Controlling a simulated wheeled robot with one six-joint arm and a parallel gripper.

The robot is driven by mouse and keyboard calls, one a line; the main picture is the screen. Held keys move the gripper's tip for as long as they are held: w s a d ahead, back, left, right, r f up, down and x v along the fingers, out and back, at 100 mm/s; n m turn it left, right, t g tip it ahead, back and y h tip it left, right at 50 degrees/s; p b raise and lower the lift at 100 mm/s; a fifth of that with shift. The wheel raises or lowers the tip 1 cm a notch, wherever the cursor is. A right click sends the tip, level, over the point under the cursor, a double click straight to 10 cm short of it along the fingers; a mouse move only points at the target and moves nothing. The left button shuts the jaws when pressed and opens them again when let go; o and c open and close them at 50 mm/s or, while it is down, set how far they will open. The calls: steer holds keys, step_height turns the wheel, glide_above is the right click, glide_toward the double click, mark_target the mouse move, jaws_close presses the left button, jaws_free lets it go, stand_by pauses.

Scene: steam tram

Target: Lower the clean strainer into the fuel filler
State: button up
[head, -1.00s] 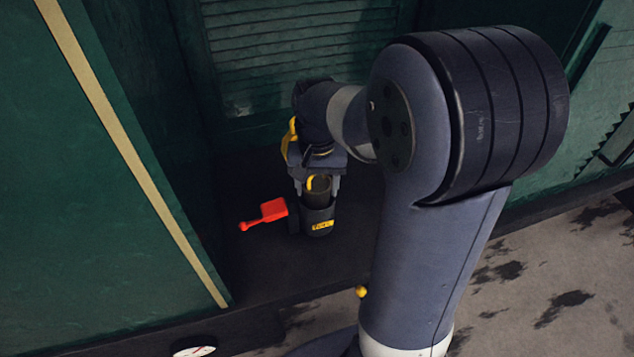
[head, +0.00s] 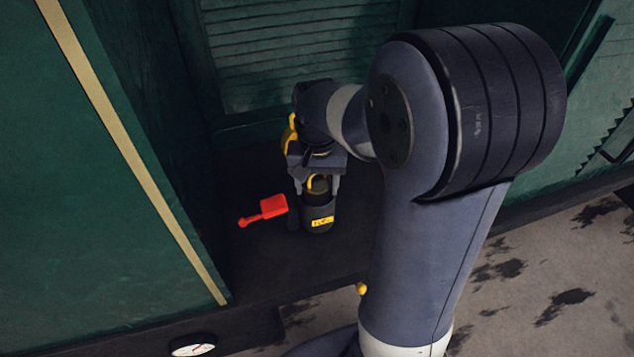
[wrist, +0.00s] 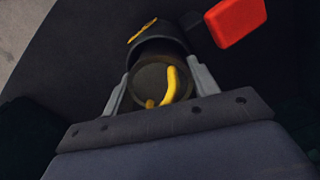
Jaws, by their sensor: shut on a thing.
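The strainer (head: 319,190) is a dark brownish cup with a yellow bail handle; its open top shows in the wrist view (wrist: 150,84). My gripper (head: 317,182) is shut on it, one grey finger on each side, as the wrist view (wrist: 160,86) also shows. The fuel filler (head: 318,224) is a black upright cylinder with a yellow label, directly below the strainer. In the wrist view the filler (wrist: 158,48) lies just beyond the strainer. The strainer's lower part is hidden by the filler's rim and appears to be inside its mouth.
A red flap with a short handle (head: 272,207) sticks out left of the filler. A green louvred wall (head: 300,60) stands behind, and a green panel (head: 80,180) on the left.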

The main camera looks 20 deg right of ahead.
steer(key=o, duration=1)
steer(key=shift+f, duration=0.1)
steer(key=shift+o, duration=0.4)
steer(key=shift+s, duration=0.1)
steer(key=shift+f, duration=0.1)
steer(key=o, duration=0.3)
steer(key=shift+d+r+p, duration=0.1)
steer(key=shift+r+p, duration=0.25)
steer(key=shift+r, duration=0.1)
steer(key=shift+r+p, duration=2.3)
steer(key=shift+r, duration=0.45)
steer(key=shift+f, duration=0.1)
steer(key=shift+f+b, duration=2.65)
steer(key=shift+f, duration=0.35)
